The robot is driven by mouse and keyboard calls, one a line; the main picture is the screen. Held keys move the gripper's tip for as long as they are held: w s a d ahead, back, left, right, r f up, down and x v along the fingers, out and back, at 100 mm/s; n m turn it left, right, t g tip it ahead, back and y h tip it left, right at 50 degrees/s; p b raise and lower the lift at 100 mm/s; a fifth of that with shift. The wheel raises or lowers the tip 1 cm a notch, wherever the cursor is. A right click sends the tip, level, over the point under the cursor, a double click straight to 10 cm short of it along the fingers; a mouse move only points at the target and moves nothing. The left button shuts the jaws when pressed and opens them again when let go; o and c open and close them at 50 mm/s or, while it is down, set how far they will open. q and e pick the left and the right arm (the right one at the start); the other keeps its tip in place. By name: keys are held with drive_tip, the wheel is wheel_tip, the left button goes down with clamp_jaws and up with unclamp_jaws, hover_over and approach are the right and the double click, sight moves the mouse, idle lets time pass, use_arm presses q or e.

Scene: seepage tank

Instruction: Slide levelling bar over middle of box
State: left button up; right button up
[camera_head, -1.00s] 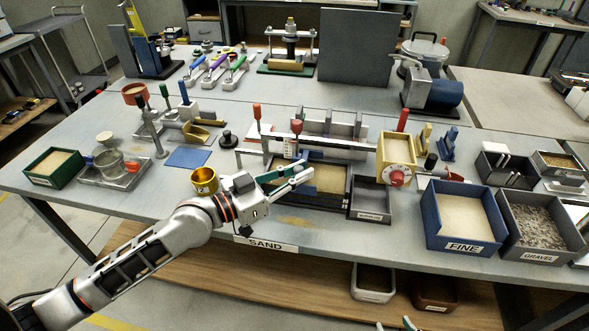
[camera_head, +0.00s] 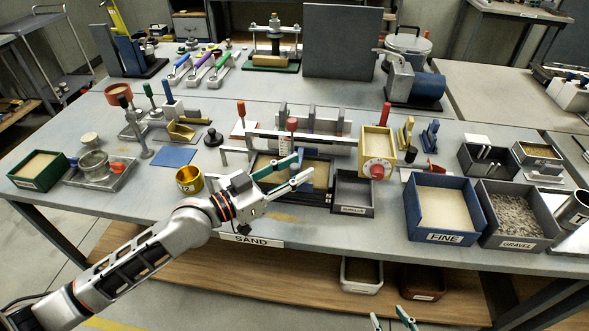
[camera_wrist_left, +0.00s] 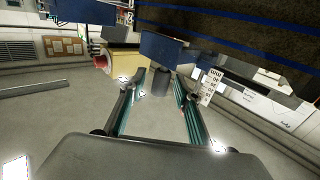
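The sand box (camera_head: 320,176) is a dark, low frame with tan sand inside, at the table's front middle in the head view. A blue piece, apparently the levelling bar (camera_wrist_left: 160,47), shows in the left wrist view with a dark cylindrical grip below it. My left gripper (camera_head: 297,173) is open over the box's left part. In the left wrist view its fingers (camera_wrist_left: 160,103) stand either side of the grip, with gaps visible. In the head view the fingers partly hide the bar. My right gripper (camera_head: 391,320) is open at the bottom edge, away from the box.
A metal rail with a red knob (camera_head: 292,124) runs behind the box. A yellow hopper (camera_head: 376,143) and a small grey tray (camera_head: 353,192) stand to its right. A brass cup (camera_head: 189,180) stands left of my gripper. Blue FINE (camera_head: 445,238) and grey GRAVEL bins stand further right.

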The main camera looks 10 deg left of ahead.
use_arm(q)
drive_tip(key=shift+s+f, duration=0.1)
drive_tip(key=v, duration=1.1)
drive_tip(key=shift+s+a, duration=0.25)
drive_tip(key=shift+a, duration=0.05)
idle(0.3)
